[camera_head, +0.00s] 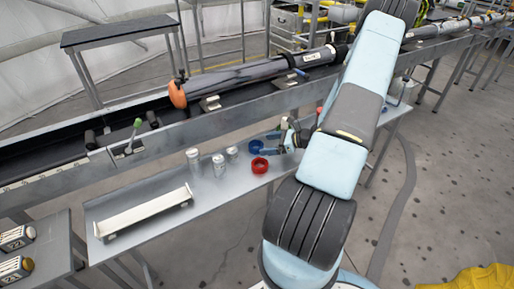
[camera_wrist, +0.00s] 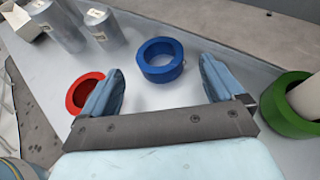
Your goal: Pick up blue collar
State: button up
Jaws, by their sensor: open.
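The blue collar (camera_wrist: 161,60) is a thick ring lying flat on the grey metal shelf. In the wrist view it sits ahead of my gripper (camera_wrist: 160,88), between the lines of the two fingers and a little beyond their tips. My gripper is open and empty.
A red collar (camera_wrist: 84,92) lies close beside the left finger. A green collar (camera_wrist: 288,108) around a pale cylinder stands at the right. Several metal cylinders (camera_head: 219,165) and a cream tray (camera_head: 145,212) stand on the shelf (camera_head: 215,208) to the left.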

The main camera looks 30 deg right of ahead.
aim_at(251, 146)
jog(key=shift+x, duration=2.9)
jog(key=c, duration=1.1)
